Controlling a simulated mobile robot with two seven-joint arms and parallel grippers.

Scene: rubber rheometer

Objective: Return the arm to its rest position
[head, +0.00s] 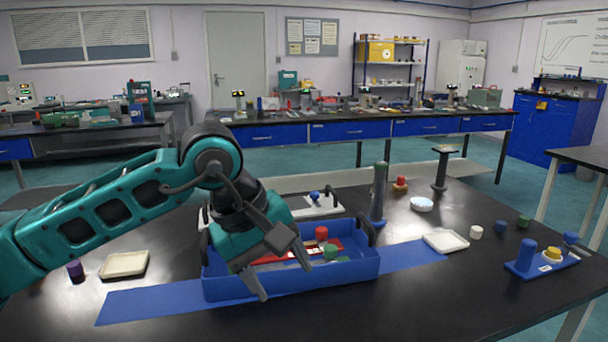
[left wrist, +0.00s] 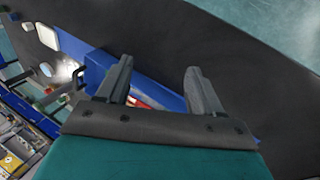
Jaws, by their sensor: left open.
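My left arm comes in from the left over the black table, and its left gripper (head: 282,276) is open, its fingers pointing down over the front of the blue tray (head: 345,268). Nothing shows between the fingers, and the left wrist view also shows the two fingers spread apart (left wrist: 158,76). The tray holds a red cylinder (head: 321,233), a green piece (head: 330,252) and some red and light parts. The arm and gripper hide the tray's left part. My right gripper is not in view.
The tray stands on a blue mat (head: 140,306). White dishes lie left (head: 124,264) and right (head: 446,241). A blue block with pegs (head: 540,262) is at right. The front table area is clear.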

